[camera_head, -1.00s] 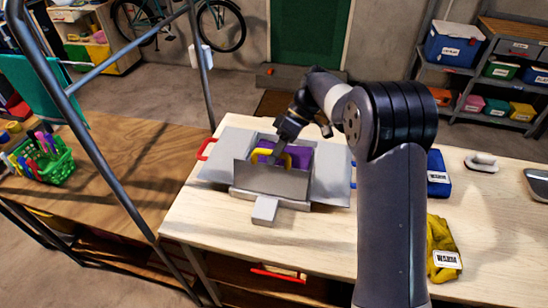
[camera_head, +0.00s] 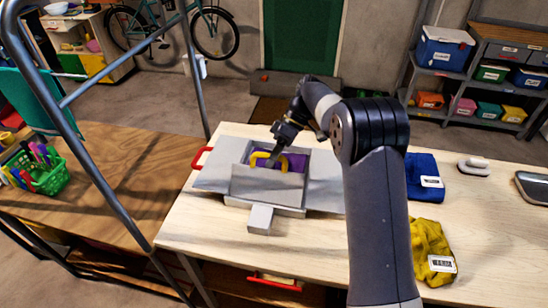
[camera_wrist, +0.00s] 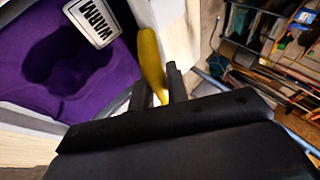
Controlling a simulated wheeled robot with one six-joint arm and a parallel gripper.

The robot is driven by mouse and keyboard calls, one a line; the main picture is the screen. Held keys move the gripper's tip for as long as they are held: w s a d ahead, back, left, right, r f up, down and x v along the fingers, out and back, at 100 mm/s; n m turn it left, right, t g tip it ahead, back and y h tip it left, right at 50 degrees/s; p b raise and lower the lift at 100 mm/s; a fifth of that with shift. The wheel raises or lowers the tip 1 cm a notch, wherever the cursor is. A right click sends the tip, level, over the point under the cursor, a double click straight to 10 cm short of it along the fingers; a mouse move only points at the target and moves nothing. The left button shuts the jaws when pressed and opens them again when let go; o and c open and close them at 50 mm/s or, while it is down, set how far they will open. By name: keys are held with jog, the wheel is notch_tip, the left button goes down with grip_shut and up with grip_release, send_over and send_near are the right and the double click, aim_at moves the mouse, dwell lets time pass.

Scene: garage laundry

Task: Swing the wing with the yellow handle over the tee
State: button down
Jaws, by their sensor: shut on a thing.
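The grey folding board (camera_head: 222,176) lies on the pale table, with a red handle (camera_head: 200,157) on its flat left wing. The purple tee (camera_head: 298,160) lies in the middle of the board. It also shows in the wrist view (camera_wrist: 35,70) with a WARM label. The near wing (camera_head: 266,188) stands tilted up in front of the tee and hides part of it. The yellow handle (camera_head: 284,164) is at its upper edge. My gripper (camera_head: 276,157) is shut on this handle, which shows between the fingers in the wrist view (camera_wrist: 152,62).
A grey tab (camera_head: 260,219) sticks out at the board's near side. To the right lie folded blue cloth (camera_head: 420,170) and yellow cloth (camera_head: 427,240), both labelled. A green basket (camera_head: 50,178) stands on the brown table at left. A metal frame post (camera_head: 110,190) crosses the left side.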

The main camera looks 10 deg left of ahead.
jog(key=shift+s+f, duration=0.15)
jog(key=shift+f, duration=0.1)
jog(key=c, duration=1.8)
grip_release()
jog(key=shift+a, duration=0.1)
jog(key=shift+o, duration=0.8)
jog(key=shift+a+r, duration=0.1)
jog(key=shift+r, duration=0.1)
jog(key=p+v, duration=0.1)
jog(key=v, duration=0.9)
jog(key=shift+w+d+r+p, duration=0.2)
jog(key=shift+w+p, duration=0.1)
jog(key=shift+w, duration=0.05)
